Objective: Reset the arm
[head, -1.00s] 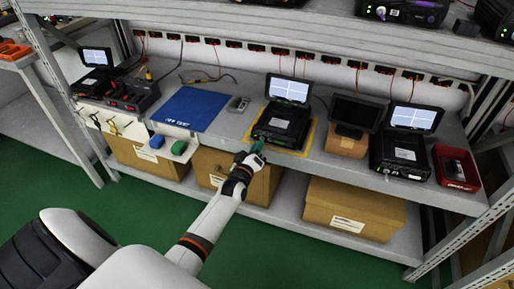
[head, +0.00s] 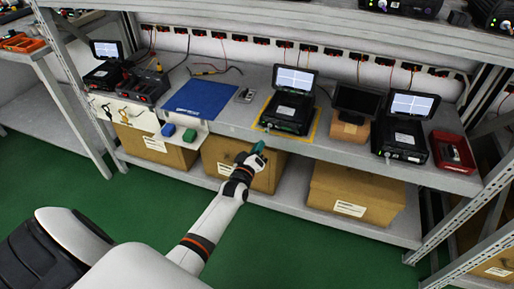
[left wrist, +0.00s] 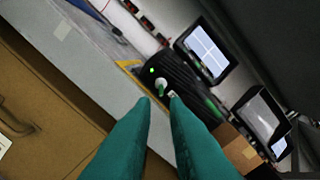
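My left gripper (head: 257,149) is in front of the shelf's front edge, below and clear of a black device (head: 287,116) with a raised lit screen on a yellow-bordered spot. In the left wrist view its two teal fingers (left wrist: 159,99) stand apart, with nothing seen between them. The device (left wrist: 165,75) shows beyond the fingertips, with a green light and a pale round plug on its front. My right gripper is not in view.
The grey shelf (head: 232,118) also holds a blue mat (head: 199,98), a small dark monitor (head: 356,101), another screened device (head: 403,135) and a red bin (head: 453,151). Cardboard boxes (head: 355,192) stand on the lower shelf. Green floor (head: 120,215) in front is clear.

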